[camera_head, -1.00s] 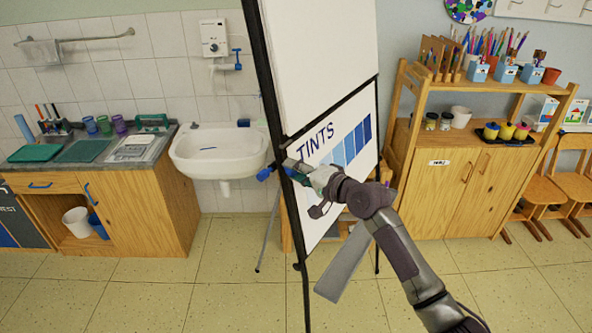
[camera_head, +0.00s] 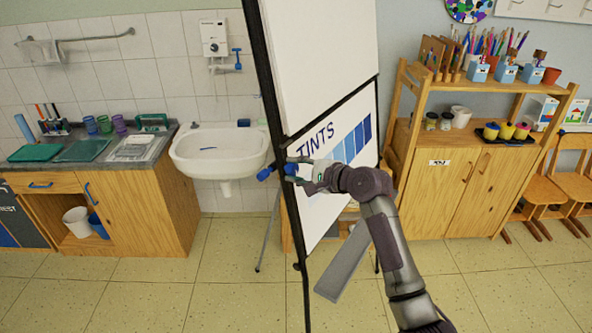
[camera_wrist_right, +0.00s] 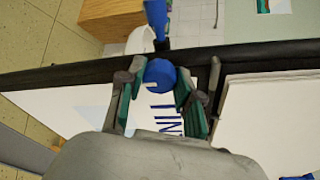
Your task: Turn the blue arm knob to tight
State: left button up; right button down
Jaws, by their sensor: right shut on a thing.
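The blue arm knob (camera_head: 290,169) sits on the black frame of the flip-chart easel, at the edge of the board lettered "TINTS" (camera_head: 343,146). In the wrist view the knob (camera_wrist_right: 160,73) shows as a round blue end between the green-padded fingers. My right gripper (camera_head: 298,171) is shut on the knob, one finger on each side, as the wrist view (camera_wrist_right: 157,84) also shows. Another blue part (camera_head: 265,173) sticks out on the far side of the frame. No tight or loose marking is legible. My left gripper is not in view.
A white sink (camera_head: 217,155) hangs on the tiled wall behind the easel. A wooden counter (camera_head: 150,205) is at the left, and a wooden cabinet (camera_head: 455,190) at the right. The easel's black post (camera_head: 297,225) stands close to my gripper. The front floor is largely clear.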

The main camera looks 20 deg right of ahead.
dwell(0.4)
jog(key=c, duration=0.8)
grip_release()
jog(key=shift+o, duration=0.2)
jog(key=shift+d, duration=0.1)
jog(key=v, duration=1.2)
